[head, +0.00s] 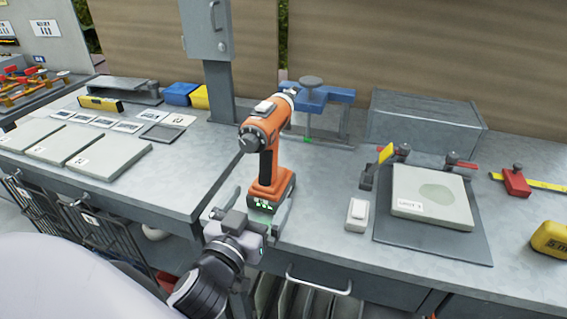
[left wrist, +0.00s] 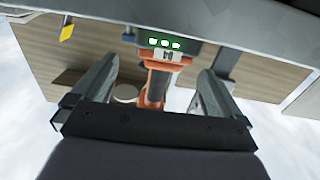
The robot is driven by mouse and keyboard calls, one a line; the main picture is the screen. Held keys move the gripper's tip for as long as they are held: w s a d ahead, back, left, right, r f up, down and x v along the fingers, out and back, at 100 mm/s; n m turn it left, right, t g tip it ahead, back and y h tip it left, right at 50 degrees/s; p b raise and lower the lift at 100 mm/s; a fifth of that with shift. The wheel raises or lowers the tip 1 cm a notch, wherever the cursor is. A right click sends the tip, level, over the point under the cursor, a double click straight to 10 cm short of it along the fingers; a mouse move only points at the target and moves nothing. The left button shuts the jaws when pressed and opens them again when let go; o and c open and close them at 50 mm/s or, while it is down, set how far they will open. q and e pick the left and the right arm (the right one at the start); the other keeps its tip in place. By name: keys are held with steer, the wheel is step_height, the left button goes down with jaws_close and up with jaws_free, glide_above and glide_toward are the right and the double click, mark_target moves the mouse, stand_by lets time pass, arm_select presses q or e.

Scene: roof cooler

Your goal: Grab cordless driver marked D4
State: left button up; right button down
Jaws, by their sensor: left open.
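An orange and black cordless driver (head: 262,133) stands upright near the front edge of the grey bench, with green lights low on its base. No D4 mark can be read on it. My left gripper (head: 262,212) is open at the front of the driver's base, with a finger showing to the right of the base. In the left wrist view, the driver (left wrist: 157,82) shows between the two spread fingers of the left gripper (left wrist: 158,75); whether they touch it I cannot tell. The right gripper is not in view.
A grey post (head: 218,90) stands behind the driver, with a blue clamp (head: 322,97) to its right. A white switch block (head: 357,213) and a pale slab (head: 430,195) on a dark mat lie to the right. Flat grey panels (head: 100,165) lie to the left.

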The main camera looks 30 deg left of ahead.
mark_target(268, 179)
arm_select(q)
steer(key=shift+w+a+r+p, duration=0.1)
steer(key=shift+w+a+p, duration=0.2)
steer(key=shift+w, duration=0.75)
steer(key=shift+w+a+f+p, duration=0.1)
steer(key=shift+w+a+p, duration=0.15)
steer(key=shift+w, duration=0.85)
steer(key=shift+w+a+r+p, duration=0.1)
steer(key=shift+w+a+p, duration=0.2)
steer(key=shift+w, duration=0.75)
steer(key=c, duration=1.8)
steer(key=shift+r, duration=0.25)
jaws_close()
